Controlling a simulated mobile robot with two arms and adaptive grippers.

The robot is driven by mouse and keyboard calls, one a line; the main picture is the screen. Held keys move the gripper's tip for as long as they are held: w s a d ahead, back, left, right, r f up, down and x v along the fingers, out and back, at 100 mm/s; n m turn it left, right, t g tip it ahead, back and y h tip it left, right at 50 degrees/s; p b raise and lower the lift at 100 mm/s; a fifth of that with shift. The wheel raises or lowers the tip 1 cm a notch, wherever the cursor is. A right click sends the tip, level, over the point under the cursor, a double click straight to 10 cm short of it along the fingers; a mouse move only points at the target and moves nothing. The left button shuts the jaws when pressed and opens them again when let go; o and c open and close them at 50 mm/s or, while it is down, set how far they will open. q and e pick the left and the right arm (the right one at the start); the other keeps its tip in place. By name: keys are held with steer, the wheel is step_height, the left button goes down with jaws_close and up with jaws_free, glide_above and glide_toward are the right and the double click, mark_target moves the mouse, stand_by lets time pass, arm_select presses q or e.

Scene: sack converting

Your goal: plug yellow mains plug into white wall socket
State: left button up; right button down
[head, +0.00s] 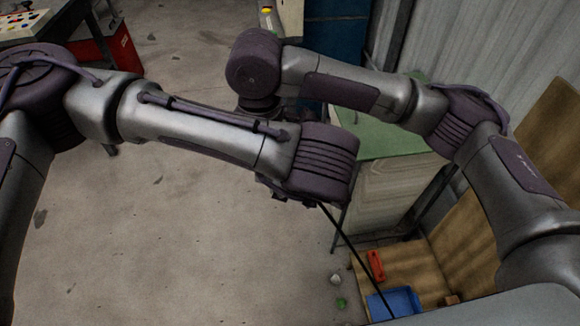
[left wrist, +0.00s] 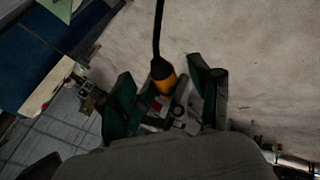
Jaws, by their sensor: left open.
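The yellow mains plug (left wrist: 163,78) shows in the left wrist view, with a black cable running up from its end. It lies between the two green fingers of my left gripper (left wrist: 162,90), which is open; I cannot tell whether either finger touches it. Small pale and red shapes lie beyond the plug, too dark to identify. I cannot make out the white wall socket in either view. In the head view my left gripper is mostly hidden under its wrist, and the black cable (head: 350,248) slants down from there. My right gripper (head: 263,104) is mostly hidden behind its arm, its fingers unclear.
A green-topped cabinet (head: 395,145) stands behind my arms. A blue tray (head: 394,303) and a red object (head: 376,265) are at the lower right. A red bin (head: 118,52) stands at the upper left. The concrete floor (head: 180,240) is mostly clear.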

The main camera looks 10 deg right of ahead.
arm_select(q)
steer(key=shift+w+f, duration=0.2)
steer(key=shift+f, duration=0.05)
jaws_close()
arm_select(e)
steer(key=c, duration=0.7)
jaws_free()
arm_select(q)
steer(key=shift+r, duration=0.1)
